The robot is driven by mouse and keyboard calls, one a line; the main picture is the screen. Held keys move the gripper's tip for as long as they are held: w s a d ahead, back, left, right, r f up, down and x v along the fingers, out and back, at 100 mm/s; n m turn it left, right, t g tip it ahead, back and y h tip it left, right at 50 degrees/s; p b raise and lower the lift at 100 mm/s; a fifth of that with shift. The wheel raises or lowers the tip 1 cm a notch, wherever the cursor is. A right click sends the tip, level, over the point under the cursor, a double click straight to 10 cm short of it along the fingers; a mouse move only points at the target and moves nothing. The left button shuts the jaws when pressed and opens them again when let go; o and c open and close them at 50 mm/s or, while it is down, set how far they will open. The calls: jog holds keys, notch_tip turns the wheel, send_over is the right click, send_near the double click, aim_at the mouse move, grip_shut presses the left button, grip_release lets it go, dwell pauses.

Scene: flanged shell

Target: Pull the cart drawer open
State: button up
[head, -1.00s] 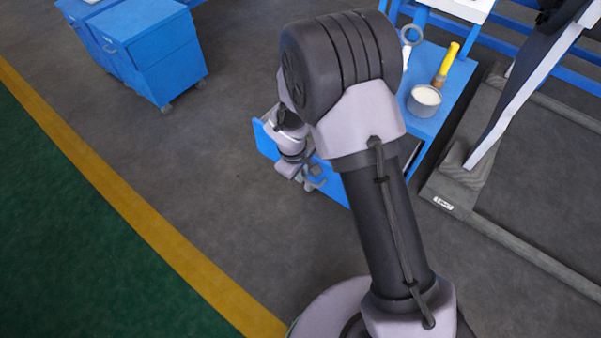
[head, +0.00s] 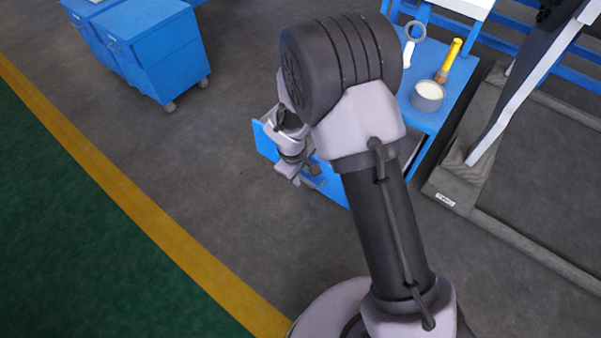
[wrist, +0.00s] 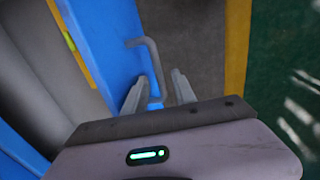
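The cart drawer stands pulled out, its blue front (head: 265,142) clear of the blue cart (head: 440,105) in the head view. In the wrist view the blue drawer front (wrist: 105,40) runs down the left, with the grey drawer inside (wrist: 35,75) beyond it. A bent grey bar handle (wrist: 151,62) stands out from the front. My gripper (wrist: 160,90) is open, its two fingers apart with the handle's lower part between them. A gap shows beside the bar; contact cannot be told. In the head view my gripper (head: 306,178) is at the drawer front, partly hidden by my arm.
A tin (head: 427,96), a yellow-handled brush (head: 449,60) and a ring-shaped tool (head: 415,31) lie on the cart top. A blue wheeled cabinet (head: 160,60) stands at the upper left. A grey frame (head: 465,185) lies at right. The floor left of the drawer is clear.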

notch_tip(320, 180, up, 17)
jog(key=s+a+p, duration=0.2)
jog(key=p, duration=0.5)
jog(key=shift+s, duration=0.35)
jog(key=s+d+r+m+y, duration=0.1)
jog(key=d+r+m, duration=0.15)
jog(key=r, duration=0.25)
jog(key=s+d+r+m, duration=0.2)
jog(key=d+r, duration=0.1)
jog(key=r, duration=0.2)
jog(key=s+d+r+m+t+y, duration=0.1)
jog(key=s+d+r+m+t, duration=0.1)
jog(key=s+r+m, duration=0.3)
jog(key=s+d+r+m+t+y+b, duration=0.1)
jog(key=s+r+m, duration=0.4)
jog(key=s, duration=0.6)
jog(key=d+r+t, duration=0.1)
jog(key=d, duration=0.1)
jog(key=shift+s+d+r, duration=0.15)
jog(key=shift+s+d, duration=0.2)
